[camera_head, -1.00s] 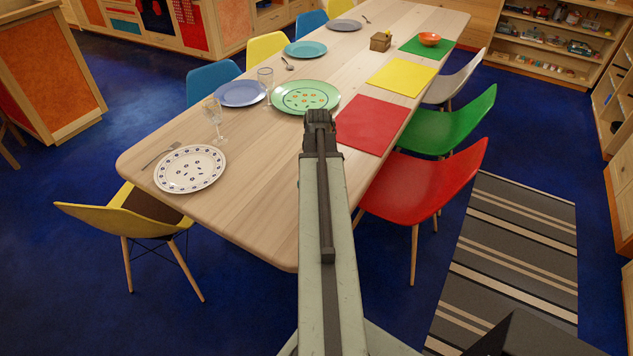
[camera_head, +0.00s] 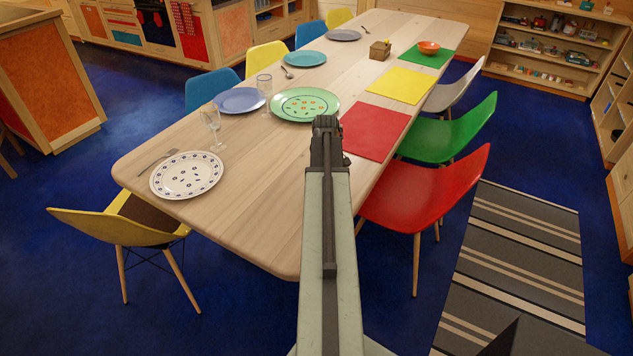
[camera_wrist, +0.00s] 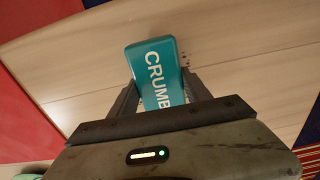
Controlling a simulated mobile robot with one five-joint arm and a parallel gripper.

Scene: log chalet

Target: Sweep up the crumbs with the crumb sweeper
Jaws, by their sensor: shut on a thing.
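A teal crumb sweeper (camera_wrist: 154,66) with white lettering that starts "CRUMB" shows in the wrist view, between the two fingers of my gripper (camera_wrist: 160,84). My gripper is shut on it. A few small dark specks (camera_wrist: 186,58), which look like crumbs, lie on the wood just right of the sweeper. In the head view my gripper (camera_head: 326,130) is over the long wooden table (camera_head: 255,205), between the green plate and the red placemat. The sweeper and the specks are hidden behind my arm there.
The green patterned plate (camera_head: 305,104) is just left of my gripper, and the red placemat (camera_head: 374,131) is just right. A white plate (camera_head: 187,175), a wine glass (camera_head: 211,120) and a tumbler (camera_head: 264,84) stand left. The near table end is bare. A red chair (camera_head: 425,190) stands right.

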